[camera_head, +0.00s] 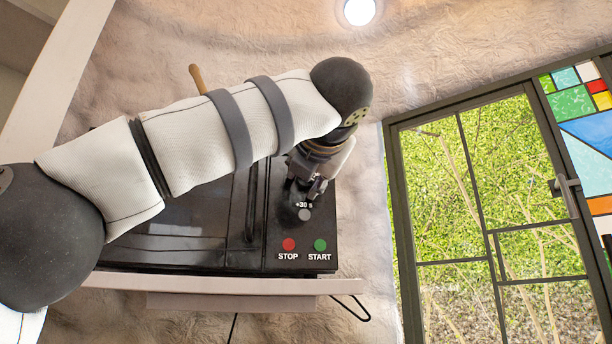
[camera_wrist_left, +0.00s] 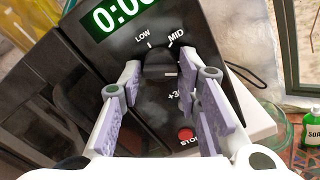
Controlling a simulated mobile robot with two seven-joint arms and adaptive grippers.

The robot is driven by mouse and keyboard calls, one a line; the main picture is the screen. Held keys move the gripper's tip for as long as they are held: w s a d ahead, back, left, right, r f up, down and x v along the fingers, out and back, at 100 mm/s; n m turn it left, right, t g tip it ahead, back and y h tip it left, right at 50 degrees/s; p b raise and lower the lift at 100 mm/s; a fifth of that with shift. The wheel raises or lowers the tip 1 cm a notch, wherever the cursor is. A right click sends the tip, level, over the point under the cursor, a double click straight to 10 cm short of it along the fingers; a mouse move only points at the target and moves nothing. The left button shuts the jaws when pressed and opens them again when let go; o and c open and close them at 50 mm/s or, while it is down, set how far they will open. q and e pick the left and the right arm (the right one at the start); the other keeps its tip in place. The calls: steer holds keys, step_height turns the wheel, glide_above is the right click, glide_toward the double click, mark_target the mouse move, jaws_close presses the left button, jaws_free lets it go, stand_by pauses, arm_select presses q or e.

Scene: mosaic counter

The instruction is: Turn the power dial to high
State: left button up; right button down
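The black power dial (camera_wrist_left: 158,64) is on the microwave's control panel, below the green display, in the left wrist view. LOW and MID labels show above it; no HIGH label can be seen. I cannot tell where the dial points. My left gripper (camera_wrist_left: 160,74) is open, with one fingertip on each side of the dial. I cannot tell whether either fingertip touches it. In the head view my left gripper (camera_head: 308,185) is in front of the control panel and hides the dial. My right gripper is in neither view.
The black microwave (camera_head: 205,258) stands on a pale shelf (camera_head: 200,284). Below the dial are a grey +30 s button (camera_head: 304,214), a red STOP button (camera_head: 289,244) and a green START button (camera_head: 320,245). A green bottle (camera_wrist_left: 309,132) stands at the right in the wrist view.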

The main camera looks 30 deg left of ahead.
arm_select(q)
steer(key=shift+o, duration=0.5)
steer(key=shift+d, duration=0.1)
steer(key=v, duration=1.2)
